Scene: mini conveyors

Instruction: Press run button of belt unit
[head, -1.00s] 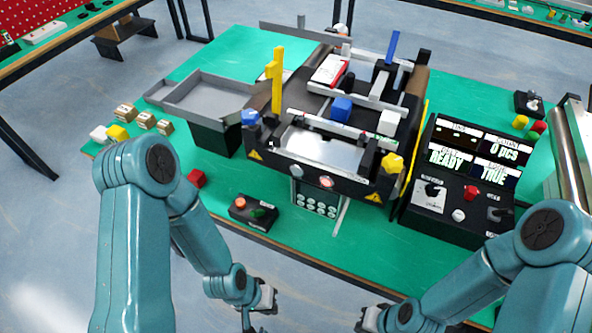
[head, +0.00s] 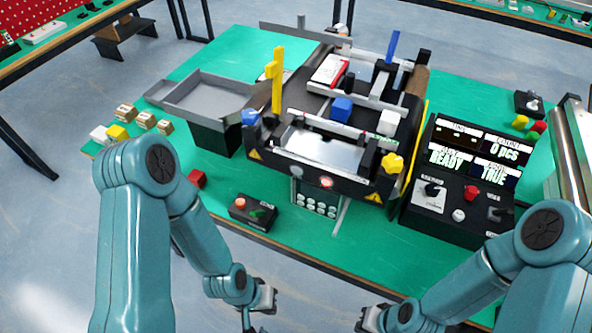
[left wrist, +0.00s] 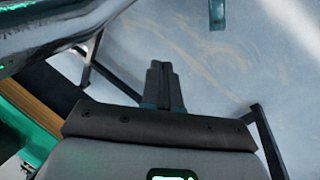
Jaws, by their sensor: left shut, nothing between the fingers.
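The belt unit (head: 330,178) stands in the middle of the green table, with small boxes on top. In front of it is a small black button box (head: 253,213) with an orange-red button (head: 240,203) and a green button (head: 258,213). I cannot read its label. My left gripper (head: 250,325) is below the table's front edge, apart from the box, and is cut off by the picture's edge. In the left wrist view its fingers (left wrist: 162,82) are together and empty above the floor. My right gripper (head: 362,322) is low in front of the table, its fingertips unclear.
A black control panel (head: 458,188) with screens, knobs and a red button stands right of the belt unit. A grey tray (head: 205,98) is at the left. A red block (head: 197,178) lies left of the button box. Bare table lies in front.

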